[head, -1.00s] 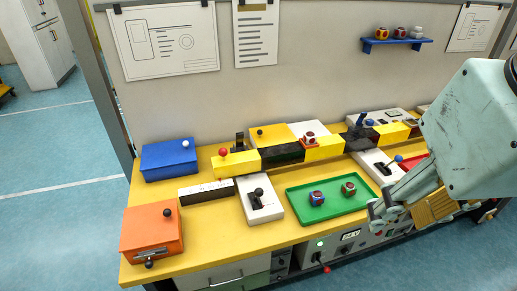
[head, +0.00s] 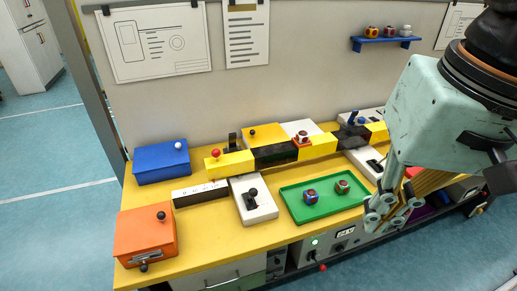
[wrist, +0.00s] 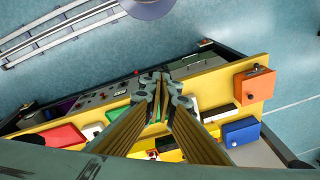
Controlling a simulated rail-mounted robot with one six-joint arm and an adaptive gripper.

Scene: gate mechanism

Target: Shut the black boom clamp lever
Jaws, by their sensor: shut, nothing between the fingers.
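A yellow-and-black boom (head: 277,154) lies along the back of the yellow bench. A black upright piece (head: 233,142) stands behind its left end. A black block with a blue handle (head: 353,118) sits at the boom towards the right. A black ball-topped lever (head: 253,193) stands on a white box in front of the boom. I cannot tell for certain which black part is the boom clamp lever. My gripper (head: 373,220) is shut and empty, at the right beside the green tray, apart from these parts. Its fingers (wrist: 163,82) meet in the wrist view.
A green tray (head: 290,210) holds two dice-like cubes. An orange box (head: 143,238) and a blue box (head: 160,165) stand at the left. A grey wall with papers rises behind; a blue shelf (head: 385,42) hangs there. Bench space before the white box is clear.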

